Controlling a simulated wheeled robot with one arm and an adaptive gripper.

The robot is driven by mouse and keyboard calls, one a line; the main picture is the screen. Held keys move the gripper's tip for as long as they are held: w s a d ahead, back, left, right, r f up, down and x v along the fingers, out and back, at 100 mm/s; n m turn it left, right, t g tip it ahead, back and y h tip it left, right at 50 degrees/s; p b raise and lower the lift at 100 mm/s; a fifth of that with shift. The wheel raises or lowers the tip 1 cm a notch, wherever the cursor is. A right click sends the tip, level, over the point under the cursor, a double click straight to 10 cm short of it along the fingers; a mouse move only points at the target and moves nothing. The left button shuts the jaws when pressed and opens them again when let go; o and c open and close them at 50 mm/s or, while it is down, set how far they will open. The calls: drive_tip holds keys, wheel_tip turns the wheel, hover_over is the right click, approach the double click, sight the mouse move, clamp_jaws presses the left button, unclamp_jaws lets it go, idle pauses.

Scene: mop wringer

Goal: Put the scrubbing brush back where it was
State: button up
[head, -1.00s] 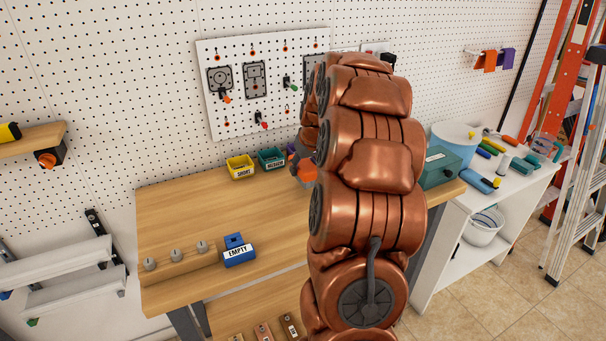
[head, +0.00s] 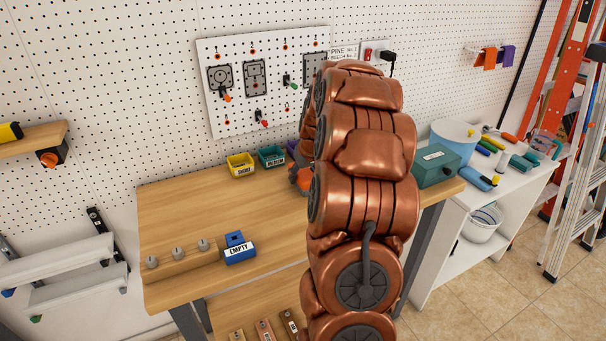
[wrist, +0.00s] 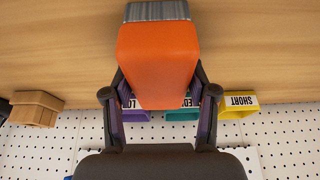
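In the wrist view an orange block with a grey ridged end, which looks like the scrubbing brush (wrist: 157,55), is between the fingers of my gripper (wrist: 158,85). The fingers press against its two sides, so my gripper is shut on it. Its grey end points away from the gripper, toward the wooden bench top (wrist: 60,45); I cannot tell whether it touches. In the head view the orange block (head: 304,179) shows partly at the left edge of my copper arm, over the back of the bench (head: 190,215). The arm hides most of my gripper there.
Yellow (head: 241,165), teal (head: 271,157) and purple (wrist: 136,115) bins line the bench's back edge. A blue EMPTY holder (head: 239,250) and a pegged wooden block (head: 180,260) sit at the front. A green box (head: 437,165) stands right. The bench's left middle is clear.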

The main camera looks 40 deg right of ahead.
drive_tip(key=o, duration=0.3)
drive_tip(key=shift+r, duration=0.15)
drive_tip(key=shift+s+r, duration=0.15)
drive_tip(key=shift+r, duration=0.3)
drive_tip(key=b+v, duration=0.2)
drive_tip(key=v, duration=0.9)
